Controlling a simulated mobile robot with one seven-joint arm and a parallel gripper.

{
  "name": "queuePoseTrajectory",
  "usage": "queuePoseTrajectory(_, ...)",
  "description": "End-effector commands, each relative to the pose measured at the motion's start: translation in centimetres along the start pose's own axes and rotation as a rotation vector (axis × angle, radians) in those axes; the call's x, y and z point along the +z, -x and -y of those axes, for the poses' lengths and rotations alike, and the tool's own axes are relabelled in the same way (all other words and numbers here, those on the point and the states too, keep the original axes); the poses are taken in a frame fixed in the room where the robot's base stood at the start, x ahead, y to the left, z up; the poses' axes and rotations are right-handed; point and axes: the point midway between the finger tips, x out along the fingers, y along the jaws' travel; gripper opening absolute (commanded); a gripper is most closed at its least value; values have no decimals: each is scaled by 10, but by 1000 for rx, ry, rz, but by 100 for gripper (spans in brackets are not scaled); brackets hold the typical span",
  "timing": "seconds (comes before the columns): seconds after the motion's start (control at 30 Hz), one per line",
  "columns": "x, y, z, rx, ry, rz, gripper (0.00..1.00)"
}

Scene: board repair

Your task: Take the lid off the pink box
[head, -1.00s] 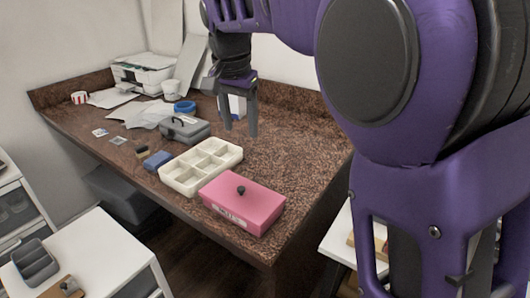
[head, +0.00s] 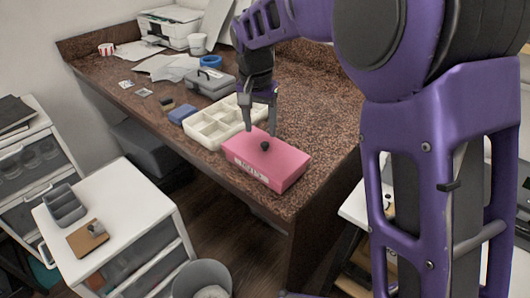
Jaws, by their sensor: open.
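The pink box (head: 267,170) sits near the front right edge of the brown speckled table. Its lid is on, with a small dark round knob (head: 265,146) in the middle of the top. A pale label (head: 250,171) is on its front side. My gripper (head: 262,130) points down over the back edge of the box, its fingers apart and empty. The fingertips show just behind and above the knob; I cannot tell how high they are over the lid.
A cream compartment tray (head: 205,134) stands directly left of the box. A blue block (head: 182,115) and a grey case (head: 209,83) lie farther left and back. The table (head: 325,115) is clear to the right. A white drawer unit (head: 120,222) stands in front.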

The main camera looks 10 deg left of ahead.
Motion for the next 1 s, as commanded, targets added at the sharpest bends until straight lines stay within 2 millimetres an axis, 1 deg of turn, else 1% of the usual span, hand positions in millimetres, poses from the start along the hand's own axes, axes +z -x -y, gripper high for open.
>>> queuePoseTrajectory(0.17,-1,-10,-2,0,-1,0,62)
queuePoseTrajectory(0.33,-2,-34,-8,1,-1,1,62)
queuePoseTrajectory(0.43,-2,-49,-8,1,0,1,62)
queuePoseTrajectory(0.53,-2,-54,-8,0,0,0,62)
queuePoseTrajectory(0.7,-2,-54,-8,-1,-1,-1,62)
queuePoseTrajectory(0.77,-2,-53,-8,0,-1,-1,53)
queuePoseTrajectory(0.8,-2,-53,-8,0,-1,-1,46)
queuePoseTrajectory(0.97,-2,-53,-8,0,-1,-1,17)
queuePoseTrajectory(1.0,-2,-53,-8,-1,-1,-1,10)
